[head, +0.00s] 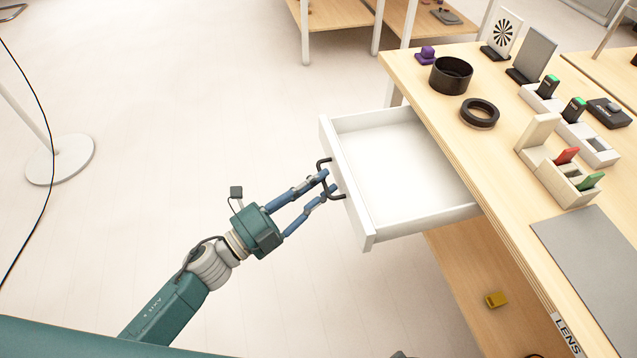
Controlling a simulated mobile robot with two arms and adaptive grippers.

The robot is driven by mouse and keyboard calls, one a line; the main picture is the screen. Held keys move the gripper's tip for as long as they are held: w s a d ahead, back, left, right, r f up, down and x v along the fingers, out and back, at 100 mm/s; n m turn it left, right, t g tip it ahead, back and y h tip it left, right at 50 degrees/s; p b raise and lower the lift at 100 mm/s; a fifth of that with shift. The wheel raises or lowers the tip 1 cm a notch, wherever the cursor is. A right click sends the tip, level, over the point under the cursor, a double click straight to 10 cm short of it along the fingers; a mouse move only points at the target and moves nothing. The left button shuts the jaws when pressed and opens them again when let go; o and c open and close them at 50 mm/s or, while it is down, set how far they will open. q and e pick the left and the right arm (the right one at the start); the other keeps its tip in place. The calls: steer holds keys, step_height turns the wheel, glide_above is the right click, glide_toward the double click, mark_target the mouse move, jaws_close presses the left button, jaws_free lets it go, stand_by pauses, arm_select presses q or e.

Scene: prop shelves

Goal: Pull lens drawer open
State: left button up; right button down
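The white lens drawer (403,164) stands pulled out to the left from under the wooden tabletop, and its inside looks empty. A black loop handle (331,184) sits on its front panel. My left gripper (327,181) is at the handle, with its blue fingers on either side of the handle's bar. The fingertips are close to the bar; I cannot tell whether they press on it. A "LENS" label (568,337) is on the table's edge at the lower right. My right gripper is not in view.
On the tabletop (500,160) stand a black cylinder (451,75), a black ring (479,112), a purple piece (427,54), white holders and a grey mat (590,265). The floor left of the drawer is clear up to a round stand base (60,160).

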arm_select(q)
steer(key=v, duration=1.2)
